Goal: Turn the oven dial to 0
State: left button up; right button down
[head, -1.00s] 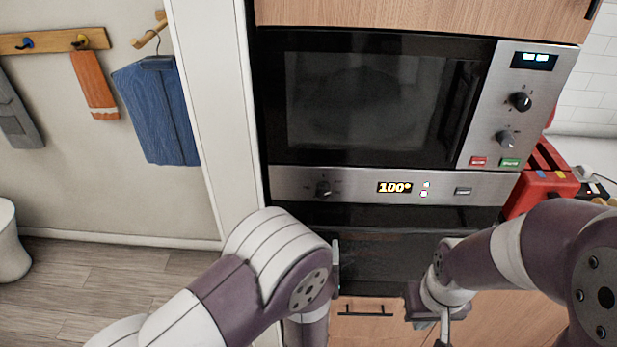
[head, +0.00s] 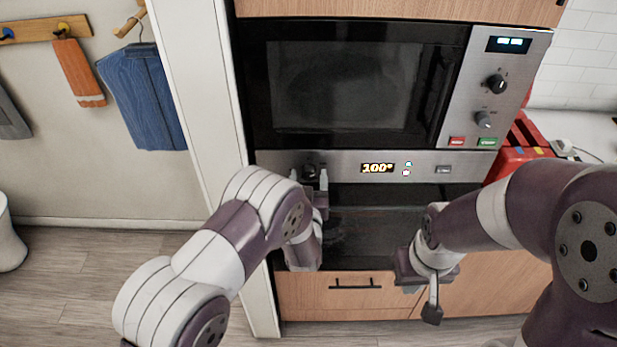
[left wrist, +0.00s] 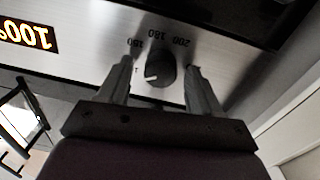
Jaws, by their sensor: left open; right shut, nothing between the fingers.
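The oven dial (head: 309,171) is a small dark knob on the oven's steel control strip, left of the lit display (head: 377,168), which reads 100°. In the left wrist view the dial (left wrist: 160,69) lies between the fingertips, with 150, 180 and 200 printed around it. My left gripper (head: 309,180) is open, with one finger on each side of the dial; I cannot tell whether either finger touches it. It also shows in the left wrist view (left wrist: 160,75). My right gripper (head: 431,314) is shut and empty, low in front of the drawer and away from the dial.
A microwave (head: 345,85) with its own knobs (head: 496,84) sits above the control strip. The dark oven door (head: 370,225) is below it, then a wooden drawer (head: 340,292). A white wall edge (head: 200,110) stands close on the left. A red appliance (head: 515,158) stands at right.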

pick_arm(q)
jog(key=shift+a, duration=0.1)
jog(key=c, duration=1)
jog(key=shift+c, duration=0.2)
jog(key=shift+f, duration=0.1)
jog(key=shift+f+n+b, duration=0.1)
jog(key=shift+n+b, duration=0.2)
jog(key=shift+b, duration=0.3)
jog(key=n+b, duration=1)
jog(key=b, duration=0.5)
jog(key=shift+f, duration=0.2)
jog(key=shift+r+n+y+b, duration=0.2)
jog(key=shift+n+y+b, duration=0.1)
jog(key=shift+n+b, duration=0.55)
